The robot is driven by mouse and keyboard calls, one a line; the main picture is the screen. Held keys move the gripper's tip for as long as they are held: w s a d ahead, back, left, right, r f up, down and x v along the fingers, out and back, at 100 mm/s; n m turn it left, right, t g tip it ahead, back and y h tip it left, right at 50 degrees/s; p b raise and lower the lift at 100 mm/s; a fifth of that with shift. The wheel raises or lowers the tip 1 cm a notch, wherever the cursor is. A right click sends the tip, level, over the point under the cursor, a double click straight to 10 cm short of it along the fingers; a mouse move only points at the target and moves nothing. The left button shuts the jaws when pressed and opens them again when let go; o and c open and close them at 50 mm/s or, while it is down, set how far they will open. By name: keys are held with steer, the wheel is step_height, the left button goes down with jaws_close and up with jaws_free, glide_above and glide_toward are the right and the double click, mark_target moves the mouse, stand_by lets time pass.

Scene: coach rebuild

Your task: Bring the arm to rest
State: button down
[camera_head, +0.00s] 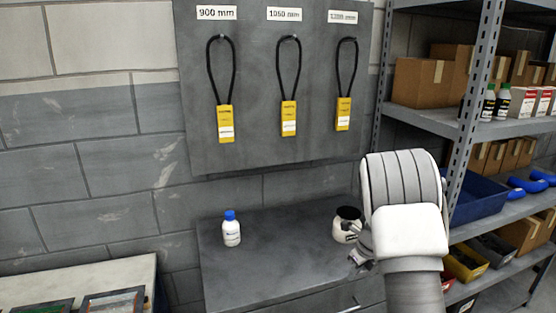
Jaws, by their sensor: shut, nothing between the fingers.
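My arm, white and grey, rises at the right of the head view and bends over at the top. My gripper (361,261) shows only in part, small and dark, low beside the arm and over the right end of the grey bench top (275,268). It is shut and holds nothing. My arm hides the rest of it. A white jar with a dark top (346,226) stands on the bench just behind and above my gripper in the picture; I cannot tell if they touch.
A white bottle with a blue cap (231,230) stands on the bench's left half. A grey board (262,130) holds three black loops with yellow tags. Shelving (420,118) with boxes, bottles and bins is close behind my arm. The bench middle is clear.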

steer(key=s+a+r+n+t, duration=0.1)
steer(key=s+a+r+n, duration=0.3)
steer(key=s+r+n, duration=0.5)
steer(key=s+a+r+n, duration=0.4)
steer(key=s+r+n, duration=0.1)
steer(key=r, duration=0.7)
steer(key=s+a+r+n, duration=0.1)
steer(key=s+r+n, duration=0.1)
steer(key=s+n, duration=0.6)
steer(key=s+a+r+n+t+h, duration=0.1)
steer(key=s+r+n, duration=0.2)
steer(key=s+n, duration=0.4)
steer(key=shift+s+n+t, duration=0.3)
steer(key=shift+s+n, duration=0.1)
steer(key=shift+s, duration=1.85)
steer(key=shift+r, duration=0.1)
